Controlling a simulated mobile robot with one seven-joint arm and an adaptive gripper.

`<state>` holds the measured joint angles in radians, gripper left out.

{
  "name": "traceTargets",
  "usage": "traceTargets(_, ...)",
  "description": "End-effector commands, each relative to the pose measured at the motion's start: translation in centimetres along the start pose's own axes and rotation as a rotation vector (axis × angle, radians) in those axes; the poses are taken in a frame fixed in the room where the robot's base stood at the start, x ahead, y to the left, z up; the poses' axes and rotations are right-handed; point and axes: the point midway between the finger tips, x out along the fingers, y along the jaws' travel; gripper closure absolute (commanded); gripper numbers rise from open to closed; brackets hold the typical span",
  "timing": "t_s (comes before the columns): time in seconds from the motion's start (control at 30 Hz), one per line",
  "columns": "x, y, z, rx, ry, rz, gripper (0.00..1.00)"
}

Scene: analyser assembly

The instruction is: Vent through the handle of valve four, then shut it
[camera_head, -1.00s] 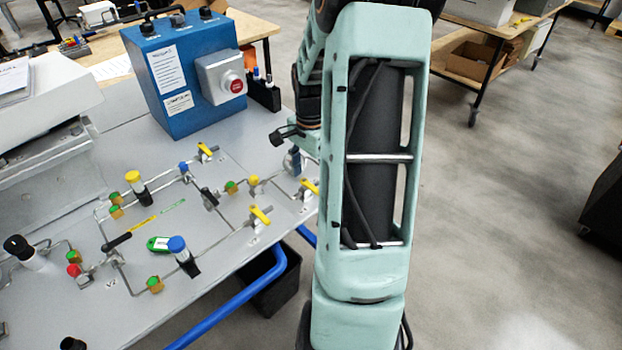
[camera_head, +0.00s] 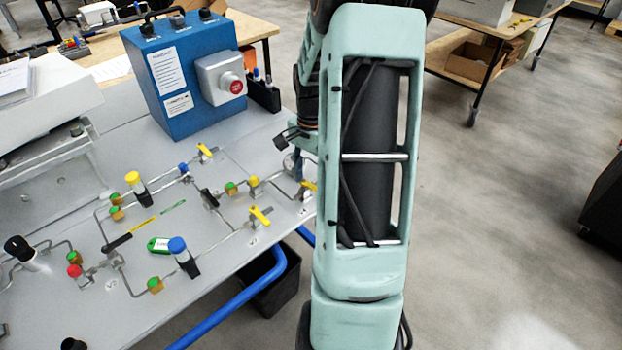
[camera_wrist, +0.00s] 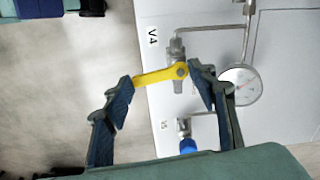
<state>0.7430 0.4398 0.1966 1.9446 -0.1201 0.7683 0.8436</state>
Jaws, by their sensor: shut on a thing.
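The yellow handle (camera_wrist: 153,77) of valve four lies between the two fingers of my gripper (camera_wrist: 161,74) in the wrist view, next to the printed label V4 (camera_wrist: 153,37). In the head view part of a yellow handle (camera_head: 309,186) shows at the panel's right edge, beside my arm.
A round pressure gauge (camera_wrist: 240,86) sits close to my right finger. A blue-tipped fitting (camera_wrist: 187,145) is just below. Other yellow-handled valves (camera_head: 260,215) and pipework stand on the grey panel (camera_head: 215,285). A blue box with a red button (camera_head: 237,87) stands behind.

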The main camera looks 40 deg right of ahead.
Motion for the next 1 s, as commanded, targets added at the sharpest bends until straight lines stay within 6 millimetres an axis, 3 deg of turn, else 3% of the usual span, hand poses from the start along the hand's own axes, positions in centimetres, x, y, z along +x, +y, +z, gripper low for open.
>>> traceTargets(1.0, -0.1, -1.1, -2.1, -0.954, 0.0, 0.0, 0.72)
